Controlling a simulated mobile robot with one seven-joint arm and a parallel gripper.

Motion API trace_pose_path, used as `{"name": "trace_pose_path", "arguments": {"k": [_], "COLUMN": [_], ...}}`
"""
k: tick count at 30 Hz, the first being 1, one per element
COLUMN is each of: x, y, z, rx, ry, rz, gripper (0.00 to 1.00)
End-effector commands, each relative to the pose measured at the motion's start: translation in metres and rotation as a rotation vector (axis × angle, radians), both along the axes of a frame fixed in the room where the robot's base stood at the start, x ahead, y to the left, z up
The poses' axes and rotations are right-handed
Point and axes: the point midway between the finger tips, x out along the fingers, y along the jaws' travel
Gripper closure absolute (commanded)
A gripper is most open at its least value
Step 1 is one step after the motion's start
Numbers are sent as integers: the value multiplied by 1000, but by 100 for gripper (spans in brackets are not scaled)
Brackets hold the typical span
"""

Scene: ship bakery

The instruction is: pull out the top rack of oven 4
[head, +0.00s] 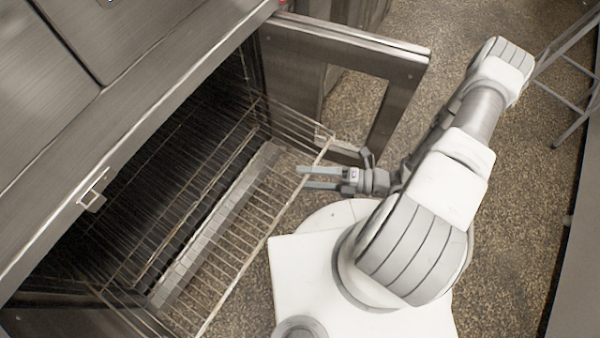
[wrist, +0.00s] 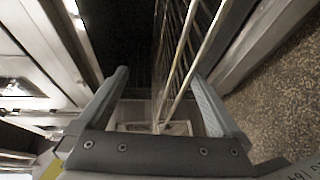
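Oven 4, taken to be the steel oven (head: 150,82) at left in the head view, stands open. I see no number on it. A wire rack (head: 247,267) sticks well out of its opening over the floor. My gripper (head: 302,177) is open, and its fingers overlap the rack's front bar near the door-side end. In the wrist view, rack bars (wrist: 197,62) run through the space between the open fingers (wrist: 158,75). I cannot tell whether the front bar lies between the fingers or above or below them. Nothing is visibly gripped.
The oven door (head: 400,62) is swung open at the upper right, close behind my gripper. A latch piece (head: 93,197) juts from the oven's front edge. A metal stand (head: 566,58) is at the far right. Speckled floor (head: 515,215) is free to the right of my arm.

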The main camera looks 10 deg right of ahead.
Motion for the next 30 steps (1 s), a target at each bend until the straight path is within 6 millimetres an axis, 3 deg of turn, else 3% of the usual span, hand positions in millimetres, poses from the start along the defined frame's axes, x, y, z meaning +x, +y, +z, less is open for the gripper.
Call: {"name": "trace_pose_path", "arguments": {"k": [1,7,15,30], "x": [5,-5,-13,-14], "y": [-17,-55,-84,-87], "z": [45,67,81,82], "rx": [102,100,99,98], "ry": [-44,-42,-39,-36], "rz": [-40,-39,-37,-36], "gripper": [34,34,34,34]}}
